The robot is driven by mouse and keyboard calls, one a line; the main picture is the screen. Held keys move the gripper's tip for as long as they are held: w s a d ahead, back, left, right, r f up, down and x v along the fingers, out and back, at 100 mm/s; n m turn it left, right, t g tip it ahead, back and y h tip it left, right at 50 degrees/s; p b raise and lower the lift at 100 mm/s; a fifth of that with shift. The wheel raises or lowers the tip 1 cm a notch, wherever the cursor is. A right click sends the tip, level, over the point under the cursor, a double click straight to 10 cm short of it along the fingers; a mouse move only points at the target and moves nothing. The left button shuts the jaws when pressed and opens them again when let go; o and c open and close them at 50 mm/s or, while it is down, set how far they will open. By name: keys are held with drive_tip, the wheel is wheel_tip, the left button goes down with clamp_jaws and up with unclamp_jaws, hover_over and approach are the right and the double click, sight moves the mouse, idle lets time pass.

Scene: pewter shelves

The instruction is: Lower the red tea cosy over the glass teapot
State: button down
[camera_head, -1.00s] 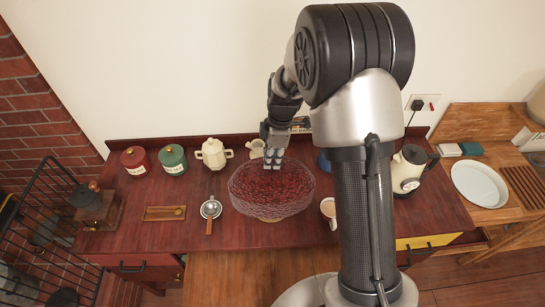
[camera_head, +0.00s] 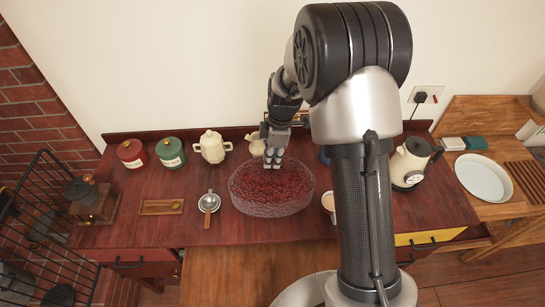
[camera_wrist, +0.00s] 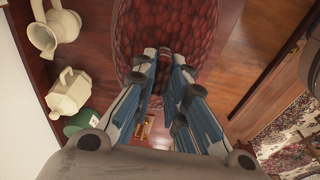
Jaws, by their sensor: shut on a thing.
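The red tea cosy (camera_head: 290,190), a wide rounded cover with a mottled, netted surface, is over the middle of the dark red counter. In the wrist view its red side (camera_wrist: 165,25) fills the top centre. My gripper (camera_head: 265,162) is at the top of the cosy, pointing down. In the wrist view my gripper (camera_wrist: 165,58) has its fingers closed around a small dark red part at the cosy's top. I cannot make out the glass teapot; whatever is under the cosy is hidden. How high the cosy is above the counter I cannot tell.
A cream jug (camera_head: 256,146) stands close behind the cosy. A cream pot (camera_head: 212,147), green canister (camera_head: 170,153) and red canister (camera_head: 131,153) stand to the left. A strainer (camera_head: 209,203) lies left; a mug (camera_head: 329,203) stands close right. A kettle (camera_head: 409,163) is farther right.

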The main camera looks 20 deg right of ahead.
drive_tip(key=c, duration=1.5)
unclamp_jaws()
drive_tip(key=shift+c, duration=0.2)
wheel_tip(320, 180, up, 12)
drive_tip(key=d, duration=0.1)
drive_tip(key=shift+s+d, duration=0.15)
drive_tip(key=shift+d, duration=0.05)
